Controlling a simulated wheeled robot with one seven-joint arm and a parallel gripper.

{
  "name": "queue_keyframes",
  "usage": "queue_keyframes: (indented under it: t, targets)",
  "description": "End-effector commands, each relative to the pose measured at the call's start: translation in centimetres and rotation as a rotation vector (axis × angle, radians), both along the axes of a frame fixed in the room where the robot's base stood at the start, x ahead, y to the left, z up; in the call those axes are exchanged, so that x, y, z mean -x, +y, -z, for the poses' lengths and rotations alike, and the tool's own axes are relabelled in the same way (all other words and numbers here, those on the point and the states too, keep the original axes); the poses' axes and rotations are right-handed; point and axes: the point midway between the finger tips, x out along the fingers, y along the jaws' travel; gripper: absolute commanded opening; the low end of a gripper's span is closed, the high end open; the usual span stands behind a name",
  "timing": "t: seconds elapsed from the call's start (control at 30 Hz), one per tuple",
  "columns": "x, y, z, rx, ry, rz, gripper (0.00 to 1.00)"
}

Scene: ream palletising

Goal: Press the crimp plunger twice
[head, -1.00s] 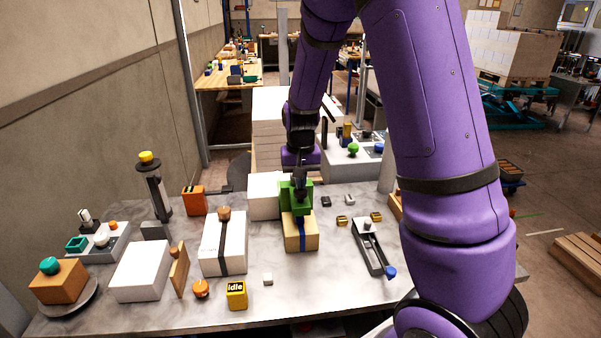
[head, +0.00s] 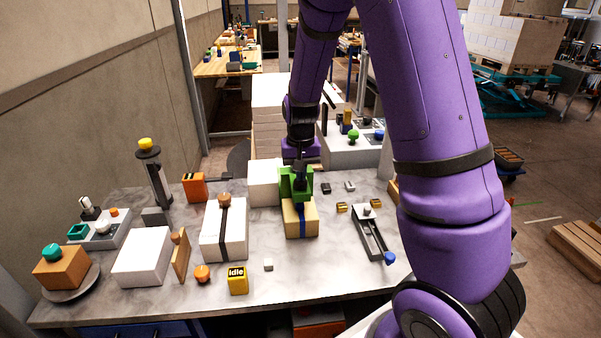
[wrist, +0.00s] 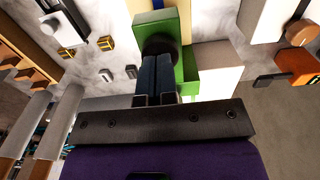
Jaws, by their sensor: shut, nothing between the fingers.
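In the wrist view the green tool (wrist: 172,22) shows a dark round plunger head (wrist: 158,43). My gripper (head: 300,184) is at the tool from above in the head view. In the wrist view its two fingers (wrist: 158,60) are shut together and empty, with their tips at the plunger head. The fingertips cover part of it, so I cannot tell contact or how far it is pressed.
A white ream with a dark strap (head: 212,240) lies left of the tan box. A yellow "idle" block (head: 238,282) stands near the front edge. A grey slider fixture with a blue knob (head: 374,240) lies right.

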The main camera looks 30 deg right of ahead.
Motion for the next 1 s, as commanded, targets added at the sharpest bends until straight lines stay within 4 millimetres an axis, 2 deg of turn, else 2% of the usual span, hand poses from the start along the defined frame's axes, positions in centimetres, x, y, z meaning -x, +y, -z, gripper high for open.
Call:
queue_keyframes:
  t: [0.17,0.6,0.8,1.0]
  targets:
    - [-0.3,-0.7,-2.3,0.000,-0.004,0.001,0.00]
    - [-0.5,-1.1,-11.2,0.000,-0.006,0.000,0.00]
    - [-0.5,-1.1,-13.3,0.001,-0.004,0.001,0.00]
    - [-0.5,-1.1,-13.8,0.001,-0.004,0.001,0.00]
